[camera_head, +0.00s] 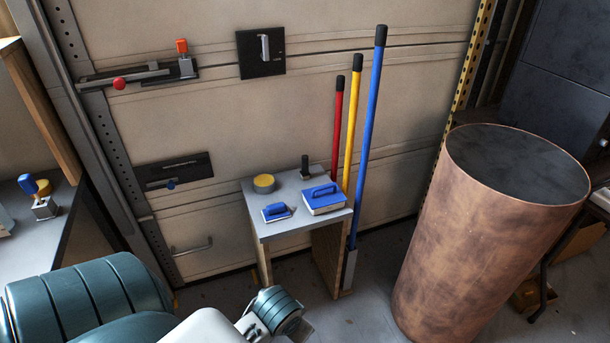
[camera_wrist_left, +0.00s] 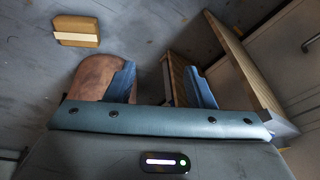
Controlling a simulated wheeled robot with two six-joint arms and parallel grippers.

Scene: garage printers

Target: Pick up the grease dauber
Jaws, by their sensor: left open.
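A small grey-topped stand (camera_head: 262,228) by the garage door holds several items. A short dark upright piece (camera_head: 305,168) at its back could be the grease dauber, but I cannot tell for sure. Beside it are a yellow-topped round tin (camera_head: 264,183), a small blue-handled brush (camera_head: 276,212) and a larger blue-handled block (camera_head: 325,199). In the left wrist view, my left gripper (camera_wrist_left: 161,84) is open and empty, with its two blue fingers apart. It points down toward the floor, apart from the stand's items. My right gripper does not show.
A large copper drum (camera_head: 485,230) stands right of the stand. A workbench (camera_head: 30,250) is at the left. A tan block (camera_wrist_left: 77,32) lies on the floor.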

